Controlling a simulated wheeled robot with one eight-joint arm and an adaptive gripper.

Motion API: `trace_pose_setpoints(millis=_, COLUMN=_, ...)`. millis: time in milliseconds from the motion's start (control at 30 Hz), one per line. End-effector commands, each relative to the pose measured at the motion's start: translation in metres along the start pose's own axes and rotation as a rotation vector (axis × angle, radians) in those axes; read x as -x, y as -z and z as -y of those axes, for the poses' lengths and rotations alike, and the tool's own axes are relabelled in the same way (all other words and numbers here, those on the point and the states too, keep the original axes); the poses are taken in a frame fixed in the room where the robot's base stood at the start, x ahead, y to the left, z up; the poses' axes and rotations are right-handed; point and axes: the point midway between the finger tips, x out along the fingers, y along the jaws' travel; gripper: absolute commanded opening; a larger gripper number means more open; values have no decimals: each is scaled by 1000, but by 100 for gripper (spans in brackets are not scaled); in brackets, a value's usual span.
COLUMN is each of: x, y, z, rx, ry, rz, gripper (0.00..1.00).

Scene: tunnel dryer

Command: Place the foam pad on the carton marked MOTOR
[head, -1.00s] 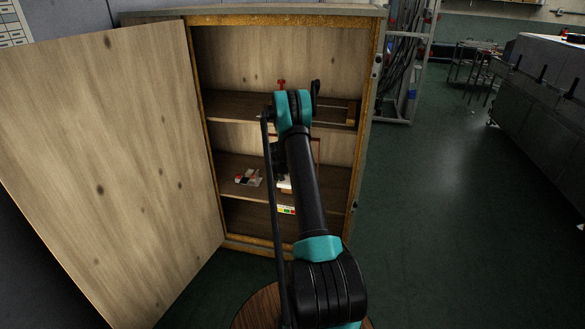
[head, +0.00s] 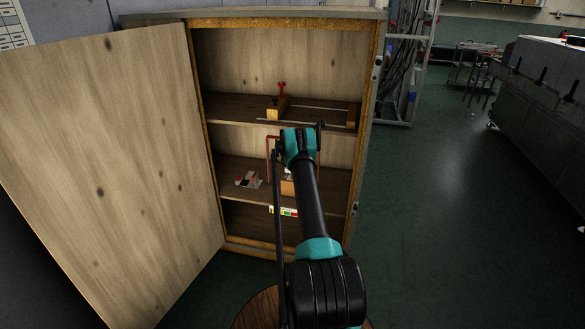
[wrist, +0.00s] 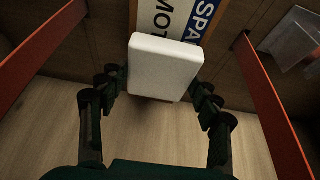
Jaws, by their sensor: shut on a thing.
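The foam pad is a white rounded block (wrist: 165,66) in the wrist view. My gripper (wrist: 157,82) is shut on it, with a dark finger at each side. A carton with a white, blue and orange label reading "SPA…" and "MOT…" (wrist: 178,18) lies just beyond the pad, which covers part of the lettering. I cannot tell whether the pad touches the carton. In the head view a brown carton (head: 287,187) shows partly on the middle cabinet shelf; my arm hides the gripper there.
A red frame (head: 271,146) stands around the carton; its bars flank my gripper in the wrist view (wrist: 268,95). A red, white and black item (head: 248,180) lies left on that shelf. The cabinet door (head: 110,160) is open left.

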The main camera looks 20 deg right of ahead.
Motion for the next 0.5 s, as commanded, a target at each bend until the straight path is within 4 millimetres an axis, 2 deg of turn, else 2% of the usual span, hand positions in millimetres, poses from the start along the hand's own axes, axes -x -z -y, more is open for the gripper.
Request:
trace_pose_setpoints(millis=467, x=-9, y=-4, z=0, rx=0, ry=0, rz=0, gripper=49)
trace_pose_setpoints(millis=500, x=-8, y=-3, z=0, rx=0, ry=0, rz=0, gripper=67)
